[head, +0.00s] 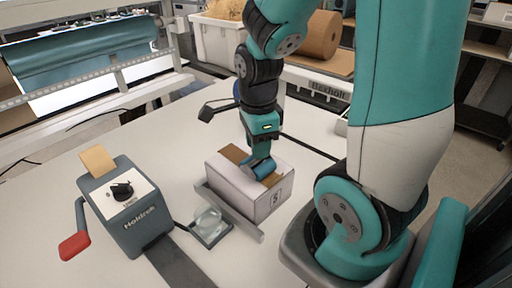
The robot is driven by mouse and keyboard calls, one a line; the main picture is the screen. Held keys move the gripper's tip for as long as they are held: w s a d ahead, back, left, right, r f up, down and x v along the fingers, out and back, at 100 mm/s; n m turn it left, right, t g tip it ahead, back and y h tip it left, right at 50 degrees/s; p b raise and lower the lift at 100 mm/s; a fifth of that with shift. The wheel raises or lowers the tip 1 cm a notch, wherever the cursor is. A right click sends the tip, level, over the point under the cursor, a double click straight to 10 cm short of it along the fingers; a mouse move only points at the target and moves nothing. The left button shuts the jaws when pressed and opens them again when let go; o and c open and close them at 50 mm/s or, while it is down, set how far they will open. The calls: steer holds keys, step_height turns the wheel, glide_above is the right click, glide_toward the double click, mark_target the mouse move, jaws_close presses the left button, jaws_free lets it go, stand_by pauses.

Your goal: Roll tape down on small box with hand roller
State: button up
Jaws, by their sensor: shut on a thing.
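The small box (238,194), pale with an "S" mark on its side, stands on the white table in front of my arm. Brown strips (234,154) show at its top; I cannot tell whether they are tape or cardboard. My gripper (261,158) points down over the box top. It is shut on a small blue-teal rounded thing (263,169), apparently the hand roller, low at the box top. The fingers partly hide it, and I cannot tell whether it touches the box.
A grey dispenser (140,215) with a red handle and a brown paper tab (97,160) stands at left. A small tray with a clear piece (209,224) lies beside the box. A metal guide bar (232,212) runs along the box front. A white bin (215,43) and brown roll (320,36) are behind.

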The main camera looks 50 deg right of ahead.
steer(key=shift+s+b, duration=0.85)
steer(key=shift+b, duration=0.95)
steer(key=shift+s, duration=0.1)
steer(key=shift+s+a+b, duration=0.1)
steer(key=shift+s+b, duration=0.7)
steer(key=shift+s+a, duration=0.1)
steer(key=shift+s, duration=0.15)
steer(key=shift+c, duration=0.3)
steer(key=shift+f+b, duration=0.1)
steer(key=shift+b, duration=0.2)
step_height(320, 180, up, 2)
steer(key=shift+w+r+p, duration=0.1)
steer(key=shift+w+p, duration=0.05)
steer(key=shift+p, duration=1)
step_height(320, 180, up, 4)
steer(key=p, duration=0.4)
steer(key=shift+r, duration=0.1)
